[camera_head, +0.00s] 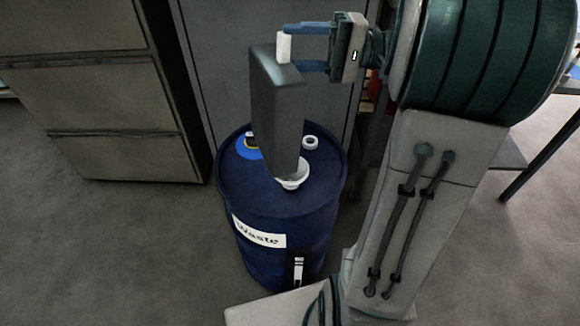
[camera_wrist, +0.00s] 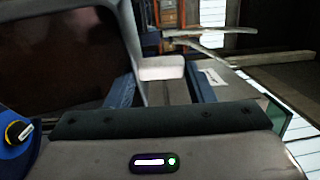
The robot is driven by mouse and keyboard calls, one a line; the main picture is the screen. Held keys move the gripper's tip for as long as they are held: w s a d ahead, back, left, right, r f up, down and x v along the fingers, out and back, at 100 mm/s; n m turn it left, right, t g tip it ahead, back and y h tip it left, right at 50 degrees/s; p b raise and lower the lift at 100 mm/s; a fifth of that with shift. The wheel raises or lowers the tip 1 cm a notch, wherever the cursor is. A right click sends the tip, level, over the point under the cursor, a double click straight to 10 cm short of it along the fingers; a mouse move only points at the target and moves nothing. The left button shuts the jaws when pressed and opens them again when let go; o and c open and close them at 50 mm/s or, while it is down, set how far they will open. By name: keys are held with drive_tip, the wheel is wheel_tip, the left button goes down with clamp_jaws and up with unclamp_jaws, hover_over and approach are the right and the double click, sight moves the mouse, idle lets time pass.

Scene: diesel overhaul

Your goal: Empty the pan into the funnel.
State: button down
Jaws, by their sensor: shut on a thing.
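The dark grey pan (camera_head: 276,105) is tipped steeply, almost on edge, above the blue drum. Its lower end is over the white funnel (camera_head: 293,181) in the drum's top and hides part of it; I cannot tell whether they touch. My gripper (camera_head: 291,46) is shut on the pan's white handle (camera_head: 284,47) at the upper end. The handle also shows between the blue fingers in the wrist view (camera_wrist: 162,68). There the pan's dark brown inside (camera_wrist: 60,55) fills the upper left. No stream of liquid is visible.
The blue drum (camera_head: 270,215) carries a "Waste" label (camera_head: 258,232). A blue object with a yellow ring (camera_head: 248,146) and a white ring (camera_head: 310,142) are on its top. A drawer cabinet (camera_head: 120,100) stands left. Floor (camera_head: 130,250) is clear at front left.

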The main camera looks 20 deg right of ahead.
drive_tip(key=shift+w+d+f+y+p, duration=0.1)
drive_tip(key=shift+d+y+p, duration=0.3)
drive_tip(key=shift+d, duration=0.4)
drive_tip(key=shift+d+f+y+p, duration=0.15)
drive_tip(key=shift+d+y+p, duration=0.25)
drive_tip(key=shift+d+p, duration=0.85)
drive_tip(key=shift+a+p, duration=0.4)
drive_tip(key=shift+a, duration=0.05)
idle(2.8)
drive_tip(key=shift+s+a+r+h+p, duration=0.15)
drive_tip(key=shift+a+h, duration=0.55)
drive_tip(key=shift+a, duration=0.8)
drive_tip(key=shift+s+a+r+h+p, duration=0.15)
drive_tip(key=shift+a+h, duration=0.55)
drive_tip(key=shift+a, duration=0.8)
drive_tip(key=shift+w+r, duration=0.1)
drive_tip(key=shift+a+r+p, duration=0.9)
drive_tip(key=shift+a+r, duration=0.3)
drive_tip(key=shift+a, duration=0.3)
